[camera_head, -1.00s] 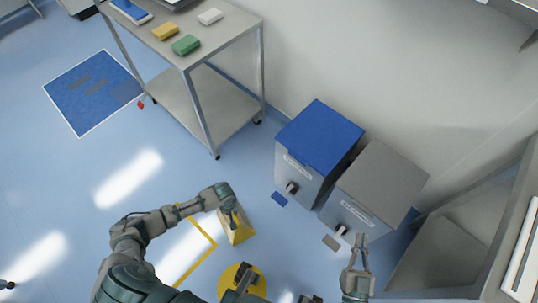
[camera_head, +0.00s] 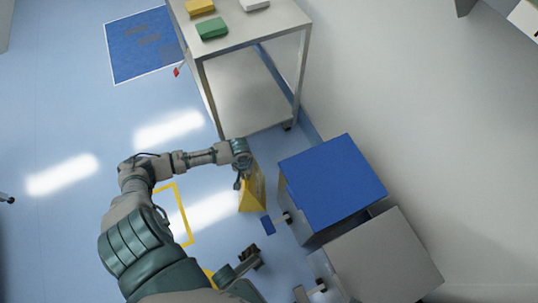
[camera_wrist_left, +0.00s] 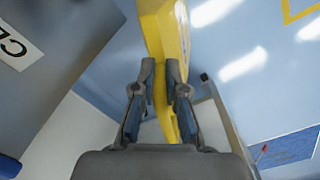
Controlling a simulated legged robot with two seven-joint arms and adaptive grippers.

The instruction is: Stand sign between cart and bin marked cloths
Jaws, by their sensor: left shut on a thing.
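The yellow sign (camera_head: 255,190) is an upright-looking wedge between the cart (camera_head: 250,85) and the blue-lidded bin (camera_head: 332,183), left of the bin's front. I cannot tell whether its foot touches the floor. My left gripper (camera_head: 241,180) is at its upper part; in the left wrist view the fingers (camera_wrist_left: 161,66) are shut on the yellow sign (camera_wrist_left: 165,25).
A grey-lidded bin (camera_head: 382,260) stands beside the blue-lidded one. A blue floor patch (camera_head: 268,226) lies before the bin. A yellow floor outline (camera_head: 185,218) is at left. Sponges lie on the cart top.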

